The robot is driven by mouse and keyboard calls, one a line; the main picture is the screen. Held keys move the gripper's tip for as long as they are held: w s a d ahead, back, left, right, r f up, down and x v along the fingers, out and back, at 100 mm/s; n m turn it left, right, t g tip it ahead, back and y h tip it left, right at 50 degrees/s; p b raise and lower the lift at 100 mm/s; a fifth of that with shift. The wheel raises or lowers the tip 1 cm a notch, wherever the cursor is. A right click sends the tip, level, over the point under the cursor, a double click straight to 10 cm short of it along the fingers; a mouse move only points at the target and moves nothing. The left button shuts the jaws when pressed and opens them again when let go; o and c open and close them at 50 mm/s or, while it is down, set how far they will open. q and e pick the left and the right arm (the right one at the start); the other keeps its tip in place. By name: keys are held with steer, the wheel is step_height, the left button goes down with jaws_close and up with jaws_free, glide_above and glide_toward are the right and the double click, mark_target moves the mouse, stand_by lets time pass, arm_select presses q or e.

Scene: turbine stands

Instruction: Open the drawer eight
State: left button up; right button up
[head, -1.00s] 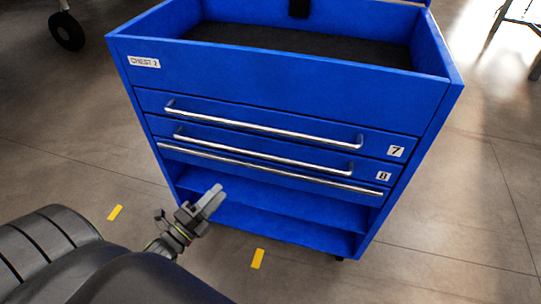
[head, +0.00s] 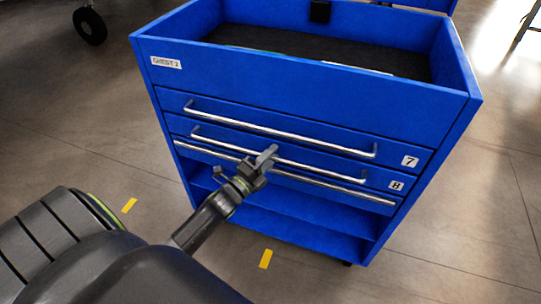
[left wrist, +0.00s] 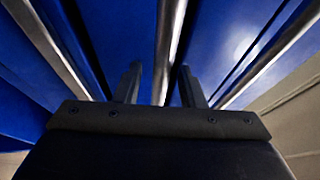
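Drawer eight (head: 350,182) is the lower drawer of the blue chest and looks closed, with an "8" label at its right end. Its long silver bar handle (head: 320,166) runs across the front. My left gripper (head: 268,154) is at the middle of this handle in the head view and covers a short piece of it. In the left wrist view my open left gripper (left wrist: 158,85) has its two dark fingers apart, with a silver bar (left wrist: 167,45) between them, seemingly drawer eight's handle. Contact cannot be told. My right gripper is not in view.
Drawer seven (head: 300,128) with a similar handle is closed just above. A silver edge strip (head: 340,190) runs just below drawer eight, above an open shelf (head: 300,225). Floor with yellow marks (head: 265,259) is clear in front.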

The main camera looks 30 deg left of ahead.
arm_select(q)
steer(key=shift+w, duration=0.1)
steer(key=shift+c, duration=0.7)
jaws_close()
